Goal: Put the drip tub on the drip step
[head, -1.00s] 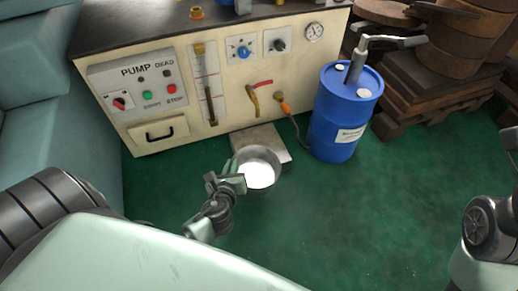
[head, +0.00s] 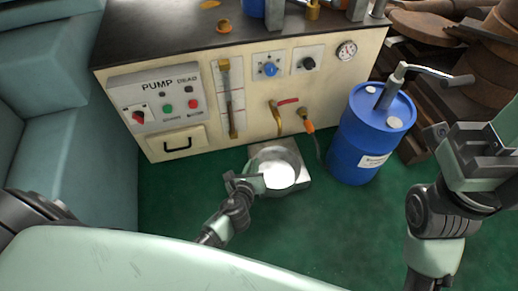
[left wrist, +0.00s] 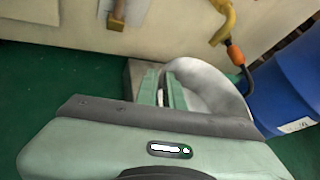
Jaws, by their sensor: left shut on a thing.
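The drip tub (head: 283,176) is a round metal tub with a pale inside. In the head view it is over the drip step (head: 303,187), a low grey slab on the floor against the pump cabinet. I cannot tell whether the tub touches the step. My left gripper (head: 257,183) is shut on the tub's near-left rim. The left wrist view shows its green fingers (left wrist: 172,90) at the wall of the tub (left wrist: 212,82), with part of the step (left wrist: 136,76) to the left. My right arm's end (head: 478,145) is at the right edge; its fingers are unclear.
The cream pump cabinet (head: 190,115) stands right behind the step, with a brass spout (head: 276,118) and an orange-tipped hose (head: 309,127) above it. A blue drum (head: 352,148) with a hand pump stands to the right. Green floor (head: 330,230) in front is clear.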

